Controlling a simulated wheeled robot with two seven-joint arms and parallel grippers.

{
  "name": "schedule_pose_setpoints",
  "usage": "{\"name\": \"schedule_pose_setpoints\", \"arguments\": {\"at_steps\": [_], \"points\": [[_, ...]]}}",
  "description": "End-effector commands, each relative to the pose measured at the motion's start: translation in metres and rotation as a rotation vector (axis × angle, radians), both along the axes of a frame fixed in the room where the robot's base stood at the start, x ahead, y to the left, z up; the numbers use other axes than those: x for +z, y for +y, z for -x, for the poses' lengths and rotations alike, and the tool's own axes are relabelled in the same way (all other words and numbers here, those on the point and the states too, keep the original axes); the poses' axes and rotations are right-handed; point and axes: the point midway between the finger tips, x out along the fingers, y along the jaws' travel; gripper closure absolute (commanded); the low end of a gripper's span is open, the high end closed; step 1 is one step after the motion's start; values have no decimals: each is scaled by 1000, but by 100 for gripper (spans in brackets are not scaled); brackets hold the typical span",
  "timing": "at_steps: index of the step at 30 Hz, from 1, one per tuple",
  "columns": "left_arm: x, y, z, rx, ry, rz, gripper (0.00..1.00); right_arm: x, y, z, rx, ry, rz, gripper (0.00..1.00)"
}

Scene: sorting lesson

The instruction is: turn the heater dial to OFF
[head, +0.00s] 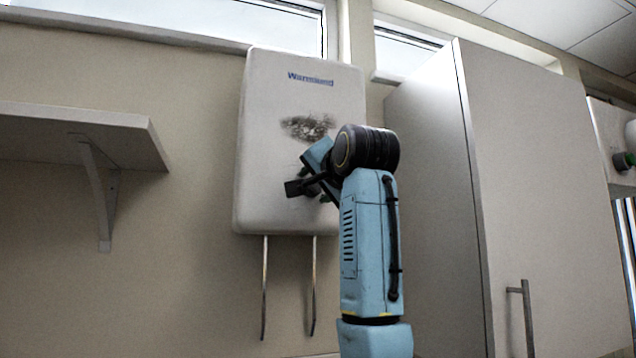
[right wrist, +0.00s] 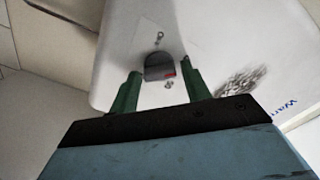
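The white wall heater (head: 290,80) hangs on the wall in the head view, with a dark scorched patch on its front. Its dial (right wrist: 158,66) shows in the right wrist view as a small dark grey knob with a red mark at its right edge. Small marks lie on the panel above and below the knob. My right gripper (right wrist: 160,69) has its two green fingers apart, one on each side of the dial, with gaps visible. In the head view my right gripper (head: 313,186) is at the heater's lower front and hides the dial. My left gripper is out of view.
A tall cabinet (head: 425,170) stands close at the right of the heater. A wall shelf (head: 75,135) with a bracket is at the left. Two pipes (head: 264,285) hang below the heater. The wall between shelf and heater is clear.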

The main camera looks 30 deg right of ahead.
Motion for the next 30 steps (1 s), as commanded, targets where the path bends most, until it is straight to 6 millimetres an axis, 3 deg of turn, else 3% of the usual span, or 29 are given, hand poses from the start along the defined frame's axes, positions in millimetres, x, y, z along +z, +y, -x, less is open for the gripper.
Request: {"name": "schedule_pose_setpoints", "arguments": {"at_steps": [1,8,20,30], "points": [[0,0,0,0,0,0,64,0,0,0,0,0,0,59],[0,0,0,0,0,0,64,0,0,0,0,0,0,87],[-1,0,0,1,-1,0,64,1,0,1,-1,22,93,87],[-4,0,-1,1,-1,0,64,2,0,1,-1,86,365,87]]}}
